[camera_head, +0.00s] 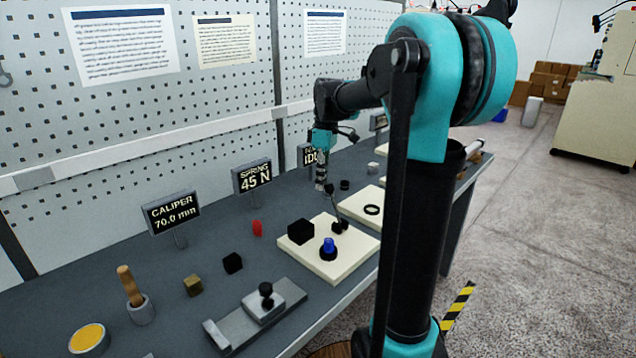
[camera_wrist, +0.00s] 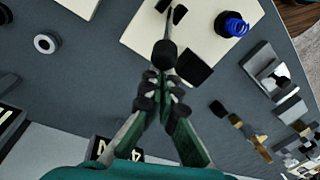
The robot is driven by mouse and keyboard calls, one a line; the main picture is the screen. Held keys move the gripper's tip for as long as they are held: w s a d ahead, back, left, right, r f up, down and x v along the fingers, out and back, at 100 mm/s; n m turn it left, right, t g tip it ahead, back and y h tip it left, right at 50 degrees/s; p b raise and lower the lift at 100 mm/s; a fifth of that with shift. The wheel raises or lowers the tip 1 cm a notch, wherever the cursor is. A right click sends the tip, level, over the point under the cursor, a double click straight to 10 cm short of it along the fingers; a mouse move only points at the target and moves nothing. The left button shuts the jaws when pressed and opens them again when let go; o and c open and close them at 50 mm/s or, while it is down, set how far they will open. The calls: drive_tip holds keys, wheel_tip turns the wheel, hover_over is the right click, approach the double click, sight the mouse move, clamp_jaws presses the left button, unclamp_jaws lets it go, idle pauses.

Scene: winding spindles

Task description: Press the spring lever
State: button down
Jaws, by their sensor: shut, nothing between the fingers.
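The spring lever (camera_head: 336,211) is a thin tilted rod with a black knob, rising from the pale spring board (camera_head: 327,271). Its black knob (camera_wrist: 164,53) shows in the wrist view just ahead of my fingertips. The blue spring (camera_head: 329,244) stands on a dark base at the board's front; it also shows in the wrist view (camera_wrist: 234,25). My gripper (camera_head: 321,184) is shut and empty, pointing down above the far part of the board, close by the knob. I cannot tell whether the fingertips touch the knob.
A black block (camera_head: 301,231) stands on the board left of the lever. The display (camera_head: 253,177) behind reads SPRING 45 N. A caliper fixture (camera_head: 256,312), small cubes and a red piece (camera_head: 257,228) lie to the left. A pale board with a black ring (camera_head: 372,210) lies right.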

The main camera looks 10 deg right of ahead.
drive_tip(key=s+d+t+y, duration=0.5)
drive_tip(key=s+d+t, duration=0.2)
drive_tip(key=s, duration=0.3)
drive_tip(key=shift+s+d+r+n+y, duration=0.2)
drive_tip(key=shift+s+d+n+y, duration=0.1)
drive_tip(key=shift+y, duration=0.1)
drive_tip(key=shift+s+f, duration=0.1)
idle(0.4)
